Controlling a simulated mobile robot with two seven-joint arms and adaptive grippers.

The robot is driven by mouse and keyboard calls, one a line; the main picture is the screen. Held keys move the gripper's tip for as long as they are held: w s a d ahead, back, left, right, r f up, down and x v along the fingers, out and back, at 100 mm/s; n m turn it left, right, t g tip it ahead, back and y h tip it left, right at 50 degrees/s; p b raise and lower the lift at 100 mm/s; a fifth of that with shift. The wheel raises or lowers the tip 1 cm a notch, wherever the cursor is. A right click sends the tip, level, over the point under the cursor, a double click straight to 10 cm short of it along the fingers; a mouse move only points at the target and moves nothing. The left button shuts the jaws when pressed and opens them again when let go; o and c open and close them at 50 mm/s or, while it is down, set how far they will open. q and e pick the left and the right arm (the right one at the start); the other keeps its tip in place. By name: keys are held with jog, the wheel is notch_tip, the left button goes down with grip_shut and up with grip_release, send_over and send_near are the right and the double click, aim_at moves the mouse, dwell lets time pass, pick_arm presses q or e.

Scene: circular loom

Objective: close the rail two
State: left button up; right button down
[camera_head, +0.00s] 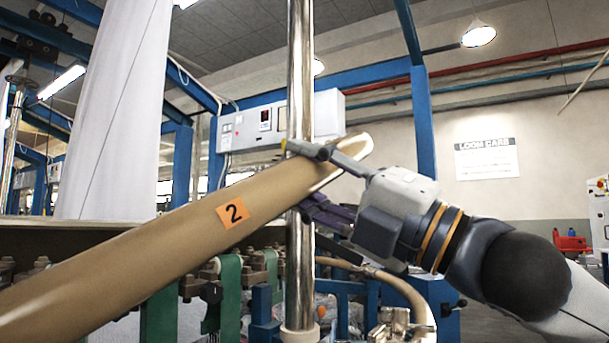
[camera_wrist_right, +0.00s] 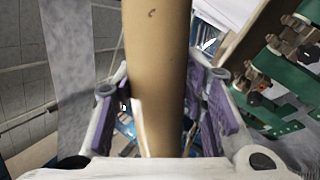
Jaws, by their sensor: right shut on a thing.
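Rail two (camera_head: 150,243) is a tan tube with an orange label reading 2 (camera_head: 233,212). In the head view it slants up from the lower left to its open end near the chrome post. My right gripper (camera_head: 318,178) is shut on the rail near that upper end, one finger above and one below. In the right wrist view the rail (camera_wrist_right: 157,75) runs between the purple finger pads (camera_wrist_right: 163,105). My left gripper is in neither view.
A vertical chrome post (camera_head: 300,250) stands at the rail's upper end. Green straps and metal fittings (camera_head: 228,285) of the loom lie below the rail. White fabric (camera_head: 115,110) hangs at the left. A grey control box (camera_head: 255,125) is behind.

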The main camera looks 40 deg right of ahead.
jog(key=c, duration=1)
grip_release()
jog(key=shift+a, duration=0.1)
jog(key=shift+r, duration=0.1)
